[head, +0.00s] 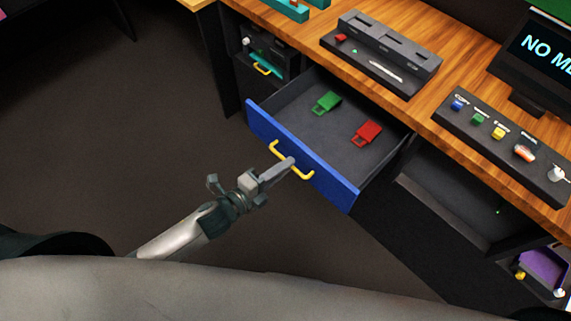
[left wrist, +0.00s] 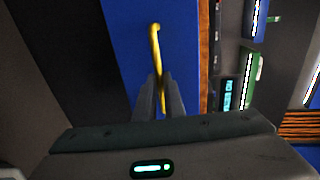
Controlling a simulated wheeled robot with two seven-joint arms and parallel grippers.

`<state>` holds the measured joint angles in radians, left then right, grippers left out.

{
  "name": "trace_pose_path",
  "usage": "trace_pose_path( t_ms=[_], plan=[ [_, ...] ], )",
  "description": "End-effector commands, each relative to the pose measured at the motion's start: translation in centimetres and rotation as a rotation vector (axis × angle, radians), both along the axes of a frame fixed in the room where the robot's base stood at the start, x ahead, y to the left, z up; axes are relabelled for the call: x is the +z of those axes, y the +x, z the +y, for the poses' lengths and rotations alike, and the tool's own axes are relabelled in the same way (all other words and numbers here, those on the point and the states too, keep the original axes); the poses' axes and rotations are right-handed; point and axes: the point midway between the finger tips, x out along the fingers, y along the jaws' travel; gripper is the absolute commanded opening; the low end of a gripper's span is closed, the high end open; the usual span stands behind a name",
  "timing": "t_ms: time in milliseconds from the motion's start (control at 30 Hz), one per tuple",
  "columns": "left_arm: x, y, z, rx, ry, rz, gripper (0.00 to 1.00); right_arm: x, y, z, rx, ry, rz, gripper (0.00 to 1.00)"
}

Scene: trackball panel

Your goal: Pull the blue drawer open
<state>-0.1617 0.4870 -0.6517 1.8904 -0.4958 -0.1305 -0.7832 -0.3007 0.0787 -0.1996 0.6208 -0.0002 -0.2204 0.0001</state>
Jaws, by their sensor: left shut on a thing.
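The blue drawer (head: 330,186) stands pulled out from under the wooden desk, with its grey inside showing. Its yellow handle (head: 305,176) is on the blue front. My left gripper (head: 288,165) is at the handle, with its fingers shut on it. In the left wrist view the fingers (left wrist: 160,95) close around the lower part of the yellow handle (left wrist: 154,45), in front of the blue drawer front (left wrist: 185,60). My right gripper is not in view.
A green tag-like piece (head: 326,102) and a red one (head: 368,132) lie in the drawer. The desk (head: 440,112) carries a dark tray (head: 380,55), a button panel (head: 500,135) and a screen (head: 540,50). The floor left of the drawer is clear.

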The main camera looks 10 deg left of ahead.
Motion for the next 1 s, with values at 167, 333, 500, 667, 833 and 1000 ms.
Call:
trace_pose_path(
  t_ms=[167,333,500,667,833,1000],
  plan=[
    [-0.1,0.0,0.0,0.001,0.001,0.001,0.16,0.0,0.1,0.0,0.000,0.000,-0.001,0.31],
    [-0.1,0.0,0.0,0.000,0.001,0.001,0.28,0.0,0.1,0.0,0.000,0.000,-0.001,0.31],
    [0.0,0.0,0.0,0.000,0.000,0.000,0.28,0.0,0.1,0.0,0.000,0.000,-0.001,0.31],
    [0.0,0.0,0.0,0.000,0.000,0.000,0.28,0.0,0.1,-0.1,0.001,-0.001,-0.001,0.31],
    [0.0,-0.4,0.3,0.000,0.001,0.001,0.28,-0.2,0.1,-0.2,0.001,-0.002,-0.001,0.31],
    [0.2,-1.7,1.3,0.000,0.001,0.001,0.28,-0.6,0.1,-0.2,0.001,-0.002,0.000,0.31]
  ],
)
